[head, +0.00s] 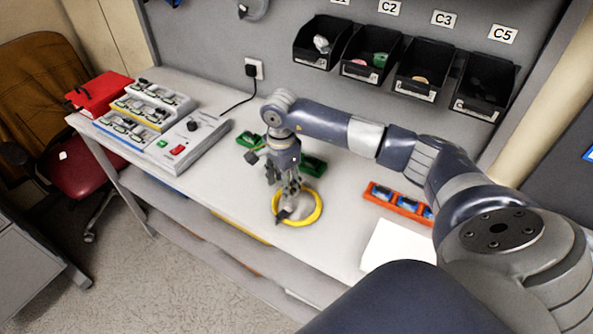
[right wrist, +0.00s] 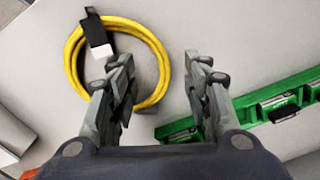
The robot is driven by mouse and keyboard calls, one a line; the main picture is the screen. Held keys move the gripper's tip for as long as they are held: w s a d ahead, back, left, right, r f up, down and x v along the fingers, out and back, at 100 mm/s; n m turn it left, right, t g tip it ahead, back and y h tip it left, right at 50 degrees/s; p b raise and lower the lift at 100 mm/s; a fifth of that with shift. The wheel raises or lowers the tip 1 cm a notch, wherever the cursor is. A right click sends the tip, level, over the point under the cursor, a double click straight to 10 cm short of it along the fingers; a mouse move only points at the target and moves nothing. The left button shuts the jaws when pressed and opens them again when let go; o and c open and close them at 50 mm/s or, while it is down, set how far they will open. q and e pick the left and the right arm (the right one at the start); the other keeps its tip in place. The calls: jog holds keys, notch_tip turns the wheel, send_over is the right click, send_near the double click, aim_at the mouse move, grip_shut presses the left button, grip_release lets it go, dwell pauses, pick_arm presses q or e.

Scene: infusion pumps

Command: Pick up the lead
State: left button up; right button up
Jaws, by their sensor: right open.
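The lead is a yellow coiled cable (head: 319,211) lying on the white bench, with a black and white connector end. It also shows in the right wrist view as a yellow ring (right wrist: 155,52), its connector (right wrist: 97,37) at the upper left of the coil. My right gripper (head: 287,201) is above the coil in the head view. My left gripper is not in view.
A green tray (right wrist: 256,107) lies close beside the right finger. An orange tray (head: 398,202) and a white sheet (head: 397,244) are to the right. A grey tester panel (head: 170,140) and red case (head: 100,92) are left. Black bins (head: 322,42) hang on the wall.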

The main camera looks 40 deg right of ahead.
jog(key=shift+s+f, duration=0.1)
jog(key=shift+f, duration=1.05)
grip_shut()
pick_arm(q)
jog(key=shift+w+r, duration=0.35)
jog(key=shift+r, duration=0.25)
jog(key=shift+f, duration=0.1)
pick_arm(e)
jog(key=shift+r, duration=0.1)
